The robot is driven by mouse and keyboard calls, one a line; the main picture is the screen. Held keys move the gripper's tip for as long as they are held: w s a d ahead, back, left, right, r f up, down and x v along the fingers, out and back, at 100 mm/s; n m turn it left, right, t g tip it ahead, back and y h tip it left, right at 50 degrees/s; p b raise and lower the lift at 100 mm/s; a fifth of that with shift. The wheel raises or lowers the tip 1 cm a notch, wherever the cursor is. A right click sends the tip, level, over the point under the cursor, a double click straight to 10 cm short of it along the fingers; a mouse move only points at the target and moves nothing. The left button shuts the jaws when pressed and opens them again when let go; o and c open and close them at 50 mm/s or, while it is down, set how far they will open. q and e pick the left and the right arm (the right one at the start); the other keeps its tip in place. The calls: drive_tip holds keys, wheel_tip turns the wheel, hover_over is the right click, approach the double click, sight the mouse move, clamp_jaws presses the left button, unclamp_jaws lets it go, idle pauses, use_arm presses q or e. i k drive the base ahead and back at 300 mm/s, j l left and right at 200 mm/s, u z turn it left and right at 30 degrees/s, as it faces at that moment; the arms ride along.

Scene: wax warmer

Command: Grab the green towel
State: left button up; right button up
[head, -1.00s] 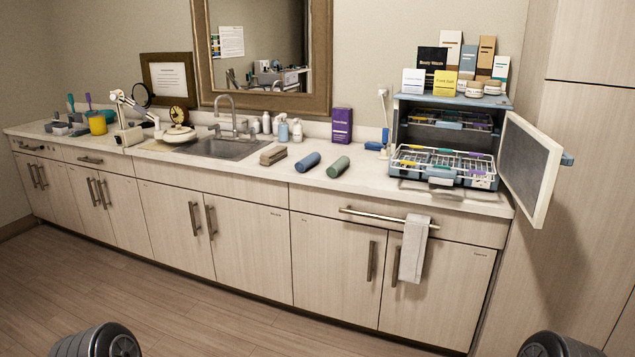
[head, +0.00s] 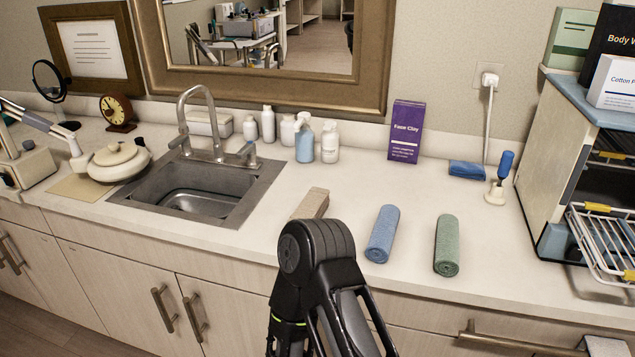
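The green towel (head: 448,245) is rolled up and lies on the pale countertop, right of a rolled blue towel (head: 382,234). A clear gap of counter separates the two rolls. Nothing touches the green towel. A black jointed part of one of my arms rises at the bottom centre, left of both coloured rolls. I cannot tell which arm it is. No gripper fingers show in the head view.
A beige rolled towel (head: 311,203) lies behind my arm. A sink (head: 205,190) is to the left. A purple box (head: 405,131) and bottles stand at the wall. An open cabinet with a wire rack (head: 604,235) stands at right. The counter around the green towel is clear.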

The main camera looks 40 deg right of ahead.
sight(446, 264)
drive_tip(key=i+u, duration=0.1)
drive_tip(key=i, duration=1)
drive_tip(key=z, duration=4.15)
